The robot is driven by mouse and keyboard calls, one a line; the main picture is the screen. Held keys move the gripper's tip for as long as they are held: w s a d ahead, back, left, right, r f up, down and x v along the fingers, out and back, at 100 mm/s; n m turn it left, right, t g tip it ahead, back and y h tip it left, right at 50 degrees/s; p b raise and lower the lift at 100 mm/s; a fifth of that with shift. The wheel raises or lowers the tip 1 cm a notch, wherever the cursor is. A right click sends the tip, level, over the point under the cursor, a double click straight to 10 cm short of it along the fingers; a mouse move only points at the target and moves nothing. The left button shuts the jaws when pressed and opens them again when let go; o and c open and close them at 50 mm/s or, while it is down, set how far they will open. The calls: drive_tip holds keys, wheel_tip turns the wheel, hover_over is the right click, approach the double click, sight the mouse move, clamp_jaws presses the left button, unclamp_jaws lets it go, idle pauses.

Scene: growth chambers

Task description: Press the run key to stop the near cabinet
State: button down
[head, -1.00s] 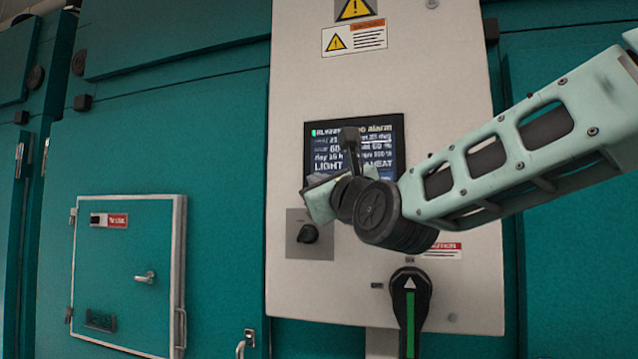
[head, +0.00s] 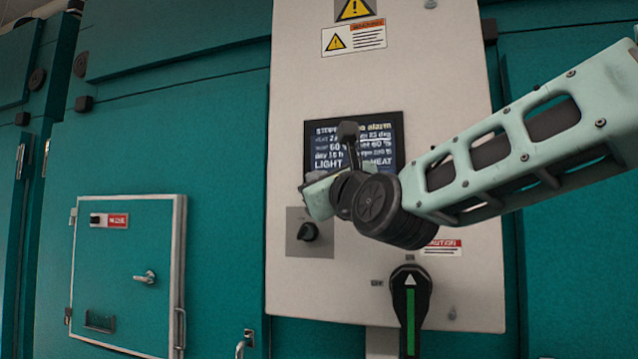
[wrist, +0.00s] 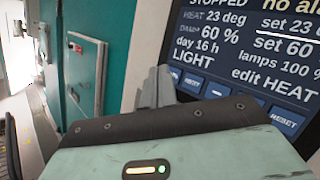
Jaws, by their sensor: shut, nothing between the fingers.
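The near cabinet's grey control panel (head: 450,110) carries a dark screen (head: 385,145). In the wrist view the screen (wrist: 225,45) reads STOPPED at its top left, with the start of a no alarm line beside it. A row of blue keys (wrist: 217,90) runs under the text; the right one reads RESET. My gripper (wrist: 160,86) is shut and empty, its fingertips at the left end of this row. The fingers hide the key behind them, and I cannot tell whether they touch it. In the head view my wrist covers the screen's lower middle.
A black knob (head: 308,232) sits below the screen. A large rotary switch (head: 410,300) with a green stripe is at the panel's bottom. A small teal door (head: 120,270) with a handle is at left. Warning labels (head: 354,39) are above the screen.

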drive_tip(key=shift+s+a, duration=0.1)
drive_tip(key=shift+s, duration=0.15)
drive_tip(key=shift+s+a+b, duration=0.25)
drive_tip(key=shift+s+a, duration=0.05)
drive_tip(key=shift+s, duration=0.5)
drive_tip(key=shift+s+a+b, duration=0.25)
drive_tip(key=shift+s, duration=0.5)
drive_tip(key=shift+s+a+b, duration=0.25)
drive_tip(key=shift+s+a, duration=0.05)
drive_tip(key=shift+s, duration=0.5)
drive_tip(key=s+f+n+g, duration=0.35)
drive_tip(key=f+n, duration=0.25)
drive_tip(key=f, duration=0.4)
drive_tip(key=s+a+f+n+g, duration=0.1)
drive_tip(key=s+f+n+g, duration=0.25)
drive_tip(key=f+n, duration=0.45)
drive_tip(key=s+f+n+g, duration=0.3)
drive_tip(key=f+n+g, duration=0.2)
drive_tip(key=f, duration=0.6)
drive_tip(key=s+d+f+n+g+h+b, duration=0.1)
drive_tip(key=s+d+f+n+g+h, duration=0.6)
drive_tip(key=s+d+f+n, duration=0.7)
drive_tip(key=s+f, duration=0.3)
drive_tip(key=s, duration=0.1)
drive_tip(key=shift+s+d+f+n+g+h, duration=0.2)
drive_tip(key=shift+d+n+g+h, duration=0.1)
drive_tip(key=shift+h, duration=0.1)
